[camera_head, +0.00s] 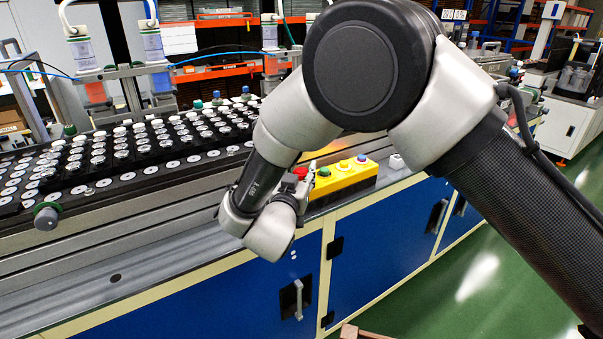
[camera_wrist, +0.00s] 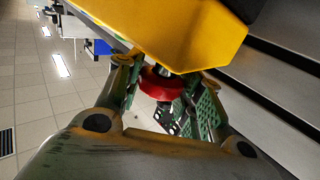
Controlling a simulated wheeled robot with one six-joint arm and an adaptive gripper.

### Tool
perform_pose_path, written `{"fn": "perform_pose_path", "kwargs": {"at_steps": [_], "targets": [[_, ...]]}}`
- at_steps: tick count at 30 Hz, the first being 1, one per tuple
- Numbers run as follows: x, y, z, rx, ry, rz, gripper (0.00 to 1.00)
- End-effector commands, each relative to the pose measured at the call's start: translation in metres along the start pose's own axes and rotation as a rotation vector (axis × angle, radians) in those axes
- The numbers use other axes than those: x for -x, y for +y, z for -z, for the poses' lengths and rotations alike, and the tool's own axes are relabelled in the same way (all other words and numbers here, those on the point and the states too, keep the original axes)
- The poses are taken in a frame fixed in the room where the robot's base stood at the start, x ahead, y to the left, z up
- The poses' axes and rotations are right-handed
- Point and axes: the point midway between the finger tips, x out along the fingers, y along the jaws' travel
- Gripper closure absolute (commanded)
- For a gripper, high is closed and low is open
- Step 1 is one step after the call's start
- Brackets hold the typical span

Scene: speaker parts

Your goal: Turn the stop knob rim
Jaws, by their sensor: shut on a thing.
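The red stop knob (camera_head: 300,172) sits at the left end of a yellow control box (camera_head: 345,180) on the machine's front ledge. In the wrist view the red knob (camera_wrist: 160,84) hangs from the yellow box (camera_wrist: 170,35) between my two fingers. My gripper (camera_wrist: 167,90) is shut on the knob's rim, one finger on each side. In the head view my gripper (camera_head: 303,186) is at the knob and largely hidden behind my wrist. Part of the knob is covered by it.
Green, yellow and blue buttons (camera_head: 343,165) stand on the box, right of the red knob. A black rack with rows of round silver parts (camera_head: 120,154) fills the bench to the left. Blue cabinet doors (camera_head: 375,240) with handles lie below. The green floor (camera_head: 480,270) at right looks clear.

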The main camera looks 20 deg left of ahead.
Motion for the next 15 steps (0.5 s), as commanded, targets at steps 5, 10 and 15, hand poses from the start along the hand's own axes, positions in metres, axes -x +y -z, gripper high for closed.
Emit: {"fn": "perform_pose_path", "kwargs": {"at_steps": [5, 10, 15], "targets": [[-0.0001, -0.0002, 0.0002, 0.000, 0.001, -0.033, 0.87], [-0.0001, -0.0001, 0.0003, 0.001, 0.002, -0.039, 0.87], [-0.0002, -0.0001, 0.0004, 0.001, 0.002, -0.039, 0.87]]}}
